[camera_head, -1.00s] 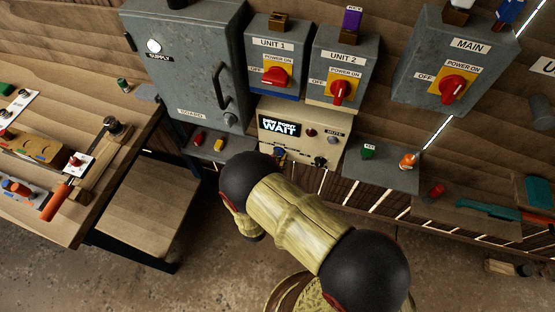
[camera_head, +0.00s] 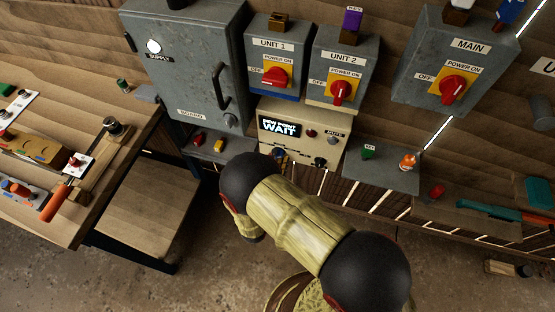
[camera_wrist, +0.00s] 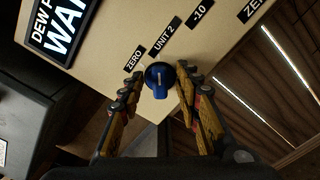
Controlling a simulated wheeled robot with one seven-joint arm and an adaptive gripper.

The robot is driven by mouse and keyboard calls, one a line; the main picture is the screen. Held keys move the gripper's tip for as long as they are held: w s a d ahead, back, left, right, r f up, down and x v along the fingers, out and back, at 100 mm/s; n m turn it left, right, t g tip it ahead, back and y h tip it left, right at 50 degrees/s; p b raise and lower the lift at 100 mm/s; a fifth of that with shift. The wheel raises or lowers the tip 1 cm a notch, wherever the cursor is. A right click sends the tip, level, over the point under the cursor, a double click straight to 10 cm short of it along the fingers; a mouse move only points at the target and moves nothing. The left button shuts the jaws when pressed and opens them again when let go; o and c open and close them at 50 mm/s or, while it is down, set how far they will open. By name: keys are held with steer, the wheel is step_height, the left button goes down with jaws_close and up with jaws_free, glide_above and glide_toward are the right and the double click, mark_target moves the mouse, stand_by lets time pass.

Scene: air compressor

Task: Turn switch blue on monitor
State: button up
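The monitor (camera_head: 293,124) is a cream box whose screen reads "DEW POINT WAIT"; its panel also shows in the wrist view (camera_wrist: 110,75). The blue switch (camera_wrist: 160,79) is a round knob with a pale pointer line, below the "ZERO" and "UNIT 2" labels. My gripper (camera_wrist: 160,72) is open, with one yellow-and-black finger on each side of the blue switch. The fingertips are close to the panel; I cannot tell whether either touches the knob. In the head view my arm hides most of the gripper and the monitor's lower left.
The UNIT 1 box (camera_head: 273,50) and UNIT 2 box (camera_head: 341,58), with red switches, hang above the monitor. A black knob (camera_head: 320,162) sits low on the monitor's right. A grey shelf (camera_head: 385,178) with green and orange items is to the right. A workbench (camera_head: 100,190) stands left.

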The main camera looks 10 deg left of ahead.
steer(key=s, duration=1.2)
steer(key=shift+a, duration=0.45)
